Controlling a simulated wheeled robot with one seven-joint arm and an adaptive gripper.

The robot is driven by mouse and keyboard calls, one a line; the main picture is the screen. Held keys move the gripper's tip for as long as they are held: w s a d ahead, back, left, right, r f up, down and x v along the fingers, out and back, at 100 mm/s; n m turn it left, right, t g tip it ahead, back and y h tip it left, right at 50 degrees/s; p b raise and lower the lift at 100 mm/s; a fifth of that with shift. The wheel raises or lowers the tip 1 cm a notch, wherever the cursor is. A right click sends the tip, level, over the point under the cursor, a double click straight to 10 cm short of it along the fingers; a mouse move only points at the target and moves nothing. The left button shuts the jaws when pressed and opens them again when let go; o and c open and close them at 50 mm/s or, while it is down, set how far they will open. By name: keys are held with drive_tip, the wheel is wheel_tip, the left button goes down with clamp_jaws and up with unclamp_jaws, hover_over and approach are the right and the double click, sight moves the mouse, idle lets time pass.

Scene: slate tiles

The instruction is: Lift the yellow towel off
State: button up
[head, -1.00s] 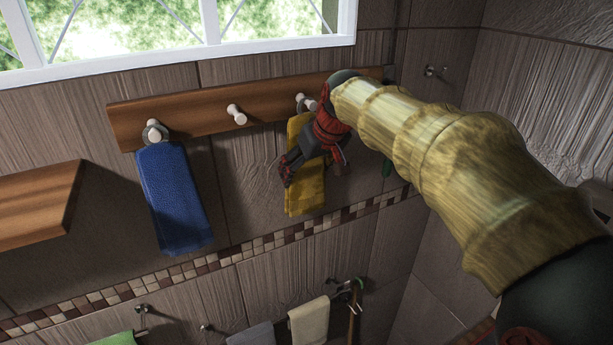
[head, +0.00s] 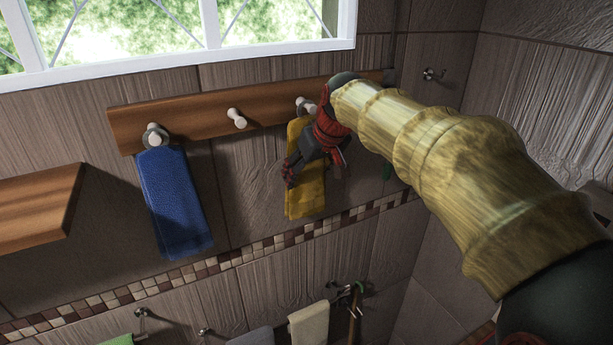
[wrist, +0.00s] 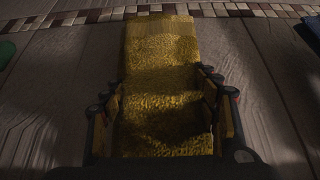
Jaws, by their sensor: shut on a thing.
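The yellow towel (head: 305,200) hangs from a peg (head: 305,106) on the wooden rail, its lower end free against the tiles. My gripper (head: 293,172) is in front of the towel at about its middle height and covers part of it. In the wrist view the towel (wrist: 162,85) runs between the two fingers of my gripper (wrist: 166,112), which are closed on its side edges. The towel's top loop at the peg is partly hidden by my arm.
A blue towel (head: 174,200) hangs on the rail's left peg, and the middle peg (head: 236,118) is bare. A wooden shelf (head: 35,208) juts out at left. Lower hooks hold a cream towel (head: 309,325) and others. A bare hook (head: 433,74) is at right.

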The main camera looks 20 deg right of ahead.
drive_tip(key=shift+r, duration=0.7)
drive_tip(key=s+d+b, duration=0.1)
drive_tip(key=s+b, duration=0.1)
drive_tip(key=s, duration=0.7)
drive_tip(key=s+d+b, duration=0.2)
drive_tip(key=s, duration=0.6)
drive_tip(key=shift+s+d+b, duration=0.25)
drive_tip(key=shift+s+b, duration=0.1)
